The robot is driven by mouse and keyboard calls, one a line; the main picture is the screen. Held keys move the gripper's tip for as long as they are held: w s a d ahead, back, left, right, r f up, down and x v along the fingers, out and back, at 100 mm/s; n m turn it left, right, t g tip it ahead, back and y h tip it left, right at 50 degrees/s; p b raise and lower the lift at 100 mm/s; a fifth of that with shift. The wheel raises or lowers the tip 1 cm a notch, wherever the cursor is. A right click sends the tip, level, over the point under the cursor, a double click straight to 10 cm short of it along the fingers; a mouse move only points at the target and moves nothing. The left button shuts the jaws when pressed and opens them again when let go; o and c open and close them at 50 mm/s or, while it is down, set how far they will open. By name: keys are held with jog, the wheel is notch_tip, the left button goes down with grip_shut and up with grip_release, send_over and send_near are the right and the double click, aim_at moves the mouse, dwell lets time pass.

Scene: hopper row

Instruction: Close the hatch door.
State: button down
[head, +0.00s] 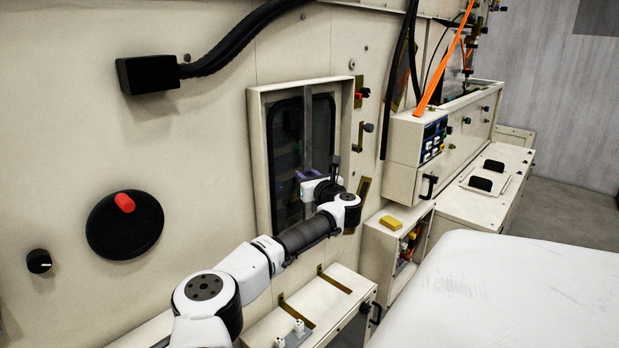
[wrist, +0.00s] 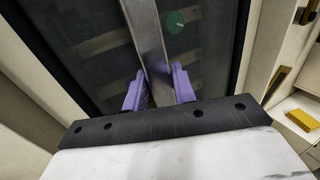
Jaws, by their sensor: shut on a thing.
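The hatch door (head: 286,135) has dark glass and is set in a pale raised frame (head: 257,150) on the wall. A grey upright metal bar (head: 307,125) runs down it. I cannot tell how far the door stands open. My gripper (head: 309,175) is at the lower middle of the door. In the wrist view, the purple fingers of my gripper (wrist: 160,90) are on both sides of the metal bar (wrist: 148,35), shut on it. The dark glass (wrist: 85,45) lies behind. My arm hides the lower right of the door in the head view.
A black knob with a red grip (head: 125,225) is on the wall at left. Right of the frame are brass plates, a control panel (head: 434,138) and a yellow block (head: 391,223). A white surface (head: 510,290) fills the lower right.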

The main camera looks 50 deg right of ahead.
jog(key=shift+w+d+r, duration=0.1)
jog(key=shift+w+d, duration=0.1)
jog(key=shift+w, duration=0.1)
jog(key=c, duration=1.5)
grip_release()
jog(key=shift+s, duration=0.1)
jog(key=shift+s+a, duration=0.15)
jog(key=shift+s, duration=0.05)
jog(key=shift+b+v, duration=2.1)
jog(key=shift+v, duration=4.5)
jog(key=shift+w+a, duration=0.1)
jog(key=shift+c, duration=0.5)
